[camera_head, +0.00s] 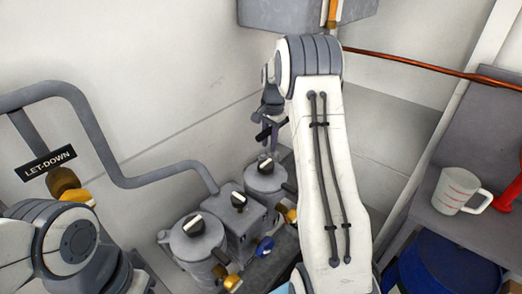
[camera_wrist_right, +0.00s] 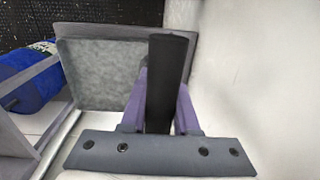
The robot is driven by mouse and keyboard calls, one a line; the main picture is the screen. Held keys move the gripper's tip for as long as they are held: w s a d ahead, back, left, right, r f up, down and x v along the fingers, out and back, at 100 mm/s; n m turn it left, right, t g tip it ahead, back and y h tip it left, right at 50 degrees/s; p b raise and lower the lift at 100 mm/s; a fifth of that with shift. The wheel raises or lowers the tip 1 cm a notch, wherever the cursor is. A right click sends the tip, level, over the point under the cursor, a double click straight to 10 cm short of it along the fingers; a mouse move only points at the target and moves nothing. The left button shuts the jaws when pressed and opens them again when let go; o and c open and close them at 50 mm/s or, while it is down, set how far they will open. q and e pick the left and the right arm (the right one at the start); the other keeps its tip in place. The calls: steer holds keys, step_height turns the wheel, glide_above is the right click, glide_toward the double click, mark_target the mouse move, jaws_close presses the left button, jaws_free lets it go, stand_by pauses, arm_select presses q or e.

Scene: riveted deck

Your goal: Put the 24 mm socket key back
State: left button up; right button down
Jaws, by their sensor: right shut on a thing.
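My right gripper (camera_head: 269,128) is up near the wall, above the grey canisters, with its arm crossing the middle of the head view. It is shut on a black bar-shaped thing, taken to be the socket key (camera_wrist_right: 172,75). In the right wrist view the bar stands lengthwise between the purple fingers. In the head view only a short dark piece of it shows beside the fingers. No size marking can be read. My left arm shows at the lower left of the head view, but its gripper is out of the picture.
Grey canisters with black-and-white knobs (camera_head: 194,225) stand below. A grey box (camera_head: 290,14) is on the wall above. A grey pipe (camera_head: 100,140) runs left, by a LET-DOWN sign (camera_head: 46,163). At right, a white measuring jug (camera_head: 458,190) stands on a shelf above a blue drum (camera_head: 445,268).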

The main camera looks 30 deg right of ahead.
steer(key=shift+w+a+f+p, duration=0.2)
steer(key=shift+w+f, duration=0.35)
steer(key=shift+f, duration=0.5)
steer(key=shift+w+a+f+p, duration=0.1)
steer(key=shift+w+f+p, duration=0.2)
steer(key=shift+w+f, duration=0.5)
steer(key=shift+w+a+f+p, duration=0.15)
steer(key=shift+w+f+p, duration=0.15)
steer(key=shift+f, duration=0.95)
steer(key=c, duration=0.7)
jaws_free()
steer(key=shift+o, duration=0.2)
steer(key=shift+r, duration=0.1)
steer(key=r, duration=0.3)
steer(key=r+b, duration=0.1)
steer(key=r, duration=0.3)
steer(key=shift+s+d+r, duration=0.1)
steer(key=shift+s+r, duration=0.1)
